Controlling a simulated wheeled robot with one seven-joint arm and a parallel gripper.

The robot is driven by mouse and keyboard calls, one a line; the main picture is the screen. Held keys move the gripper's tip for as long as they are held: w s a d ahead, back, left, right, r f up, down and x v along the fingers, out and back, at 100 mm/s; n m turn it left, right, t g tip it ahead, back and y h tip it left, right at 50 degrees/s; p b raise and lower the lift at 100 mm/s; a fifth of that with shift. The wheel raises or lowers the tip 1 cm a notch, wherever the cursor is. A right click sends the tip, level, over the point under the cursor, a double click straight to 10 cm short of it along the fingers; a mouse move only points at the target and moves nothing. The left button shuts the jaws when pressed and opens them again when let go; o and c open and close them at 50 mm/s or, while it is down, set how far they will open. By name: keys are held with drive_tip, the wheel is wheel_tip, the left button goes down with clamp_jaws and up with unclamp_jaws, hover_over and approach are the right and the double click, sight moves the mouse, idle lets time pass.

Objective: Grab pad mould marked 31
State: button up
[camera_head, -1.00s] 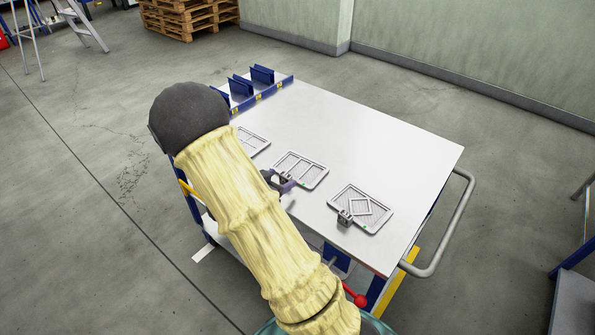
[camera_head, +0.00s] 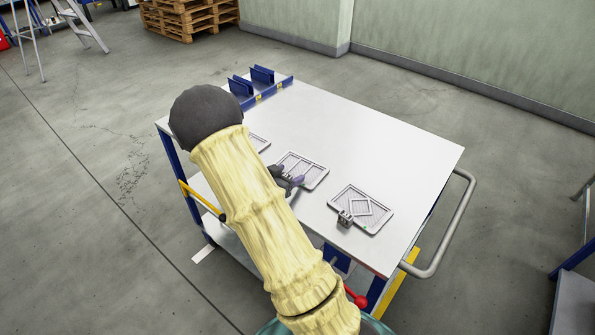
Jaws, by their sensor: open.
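Three flat grey pad moulds lie in a row on the white top of a cart (camera_head: 370,130). The right mould (camera_head: 372,208) has a diamond-shaped frame and a small block at its left edge. The middle mould (camera_head: 314,176) has a grid of bars, and the left mould (camera_head: 260,141) is mostly hidden behind my arm. No number can be read on any of them. My gripper (camera_head: 297,183), dark with a purple tint, is open at the near-left edge of the middle mould. Whether it touches the mould cannot be told.
Blue upright holders (camera_head: 250,85) with yellow labels stand along the cart's back left edge. A grey tube handle (camera_head: 447,240) runs along the right side. The back and right of the top are clear. Wooden pallets (camera_head: 188,18) stand far behind.

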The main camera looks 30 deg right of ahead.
clamp_jaws()
drive_tip(key=shift+r, duration=0.15)
wheel_tip(320, 180, up, 10)
drive_tip(key=shift+f+p, duration=0.1)
drive_tip(key=shift+p, duration=0.8)
